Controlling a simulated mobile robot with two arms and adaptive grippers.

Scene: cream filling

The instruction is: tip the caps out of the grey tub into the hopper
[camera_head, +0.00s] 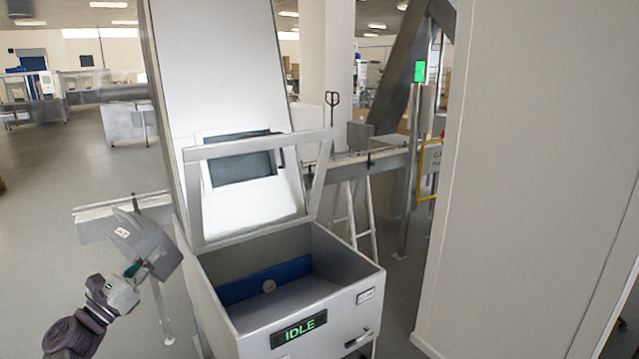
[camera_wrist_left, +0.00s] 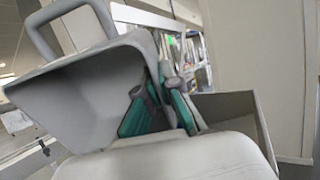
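The grey tub (camera_head: 147,247) hangs in the air left of the hopper (camera_head: 337,318), tilted, with its label towards the upper left. My left gripper (camera_head: 133,271) is at the tub's lower side and appears shut on its wall. In the left wrist view the tub (camera_wrist_left: 75,105) fills the left side, with the green-padded fingers (camera_wrist_left: 160,108) against its edge. I cannot make out caps in the tub. The hopper is an open pale metal bin with an IDLE display. My right gripper is not in view.
A metal frame (camera_head: 258,144) rises over the hopper's back edge, before a tall white chute (camera_head: 220,70). A pale wall panel (camera_head: 530,180) stands close on the right. A stepladder (camera_head: 361,215) stands behind the hopper. Floor is open at the left.

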